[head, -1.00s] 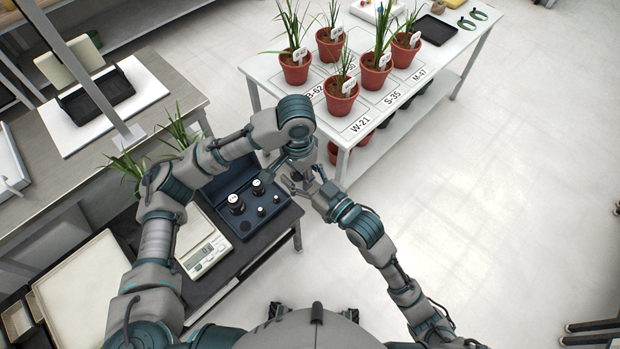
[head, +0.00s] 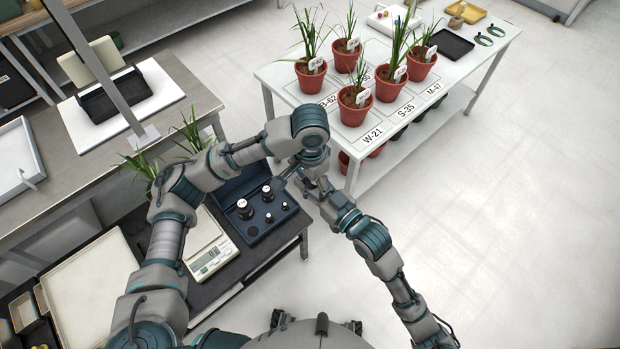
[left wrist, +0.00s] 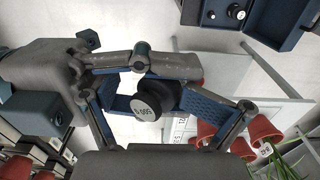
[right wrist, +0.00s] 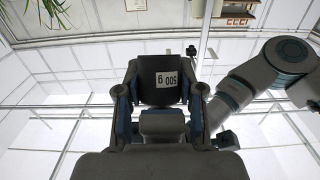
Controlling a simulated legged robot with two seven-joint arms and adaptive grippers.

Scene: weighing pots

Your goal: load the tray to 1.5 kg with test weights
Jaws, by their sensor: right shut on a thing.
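A black cylindrical weight labelled 500 g (right wrist: 166,78) is held between the fingers of my right gripper (right wrist: 161,100) in the right wrist view. The weight also shows in the left wrist view (left wrist: 148,112), between the spread fingers of my left gripper (left wrist: 168,125), which looks open. Both grippers meet in the head view, right of the weight case, where the arms hide the held weight. The blue case (head: 253,236) holds two larger black weights (head: 245,208) (head: 267,193) and smaller ones (head: 269,218). The scale (head: 207,262) stands left of the case; my left arm partly covers its pale pan (head: 201,232).
A white table (head: 455,80) with several potted plants (head: 354,107) and a black tray (head: 452,44) stands at the back. A bench (head: 60,195) with a black tray (head: 115,98) is at the left. Open floor (head: 500,240) lies to the right.

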